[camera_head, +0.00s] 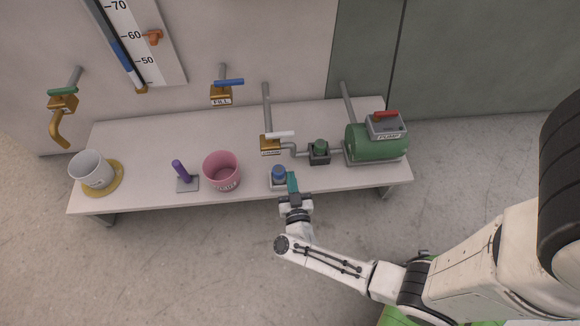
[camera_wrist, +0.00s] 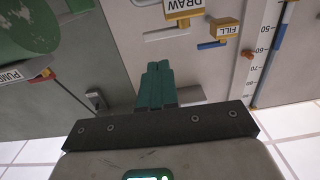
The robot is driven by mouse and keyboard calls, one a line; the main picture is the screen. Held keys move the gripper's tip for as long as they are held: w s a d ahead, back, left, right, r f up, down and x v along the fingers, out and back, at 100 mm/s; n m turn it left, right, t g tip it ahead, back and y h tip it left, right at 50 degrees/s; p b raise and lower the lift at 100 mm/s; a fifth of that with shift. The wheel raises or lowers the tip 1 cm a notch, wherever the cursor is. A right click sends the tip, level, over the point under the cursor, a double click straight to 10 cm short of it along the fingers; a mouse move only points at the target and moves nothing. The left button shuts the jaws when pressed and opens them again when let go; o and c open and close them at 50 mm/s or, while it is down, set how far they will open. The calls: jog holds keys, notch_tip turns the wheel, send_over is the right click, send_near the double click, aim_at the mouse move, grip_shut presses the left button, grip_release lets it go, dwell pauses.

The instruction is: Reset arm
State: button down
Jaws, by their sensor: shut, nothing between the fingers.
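My gripper (camera_head: 292,178) is at the front edge of the bench, with its teal fingers together and nothing between them. The shut fingers also show in the wrist view (camera_wrist: 158,70). In the head view the fingertips are just right of a blue knob (camera_head: 278,171) on a small pale base. I cannot tell whether they touch it. My arm reaches in from the lower right.
FILL valve (camera_head: 221,95) and a gauge are behind. Floor in front is clear.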

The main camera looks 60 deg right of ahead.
jog(key=shift+s+a, duration=0.25)
jog(key=shift+a, duration=0.05)
jog(key=shift+w, duration=0.1)
jog(key=w+a+r+n+y, duration=0.35)
jog(key=a+n+y, duration=0.25)
jog(key=a+y, duration=0.25)
jog(key=w+a+r+n+y, duration=0.3)
jog(key=w+a+n+y, duration=0.15)
jog(key=a+y, duration=0.4)
jog(key=s+d+r+g+h, duration=0.1)
jog(key=s+d+r+g, duration=0.15)
jog(key=s, duration=0.45)
jog(key=s+d+r+g+h, duration=0.1)
jog(key=s+d+r+g, duration=0.1)
jog(key=s+d+g, duration=0.3)
jog(key=s+d+r+g+h, duration=0.1)
jog(key=s+r+g, duration=0.15)
jog(key=s, duration=0.55)
notch_tip(320, 180, up, 23)
jog(key=p, duration=2.4)
jog(key=shift+s+r+m+g, duration=0.15)
jog(key=shift+s+m+g, duration=0.15)
jog(key=shift+m, duration=0.15)
